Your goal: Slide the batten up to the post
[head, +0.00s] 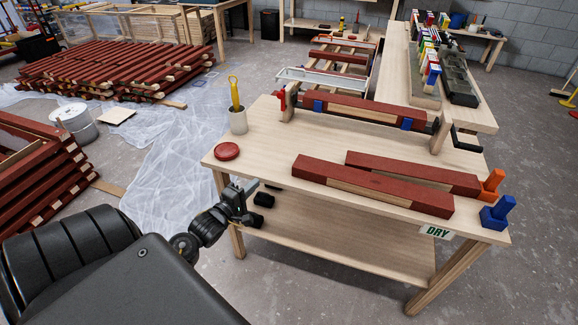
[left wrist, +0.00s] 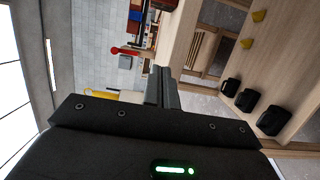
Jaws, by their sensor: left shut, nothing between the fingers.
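Two red-painted battens with bare wood sides lie on the bench: the front batten (head: 372,185) and a second batten (head: 412,173) partly behind it. A third red batten (head: 362,110) lies along the back edge with blue clamps on it. A wooden post (head: 440,132) stands at its right end, and a short upright (head: 291,100) with a red clamp at its left end. My left gripper (head: 248,192) is shut and empty beside the bench's front left side, apart from the battens. Its shut fingers (left wrist: 161,88) show in the left wrist view. My right gripper is not in view.
The bench top (head: 270,150) is bare at left, apart from a red disc (head: 227,151) and a cup with a yellow-handled tool (head: 237,119). An orange block (head: 492,184) and a blue block (head: 497,212) stand at the right corner. Black pieces (left wrist: 272,120) lie on the lower shelf.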

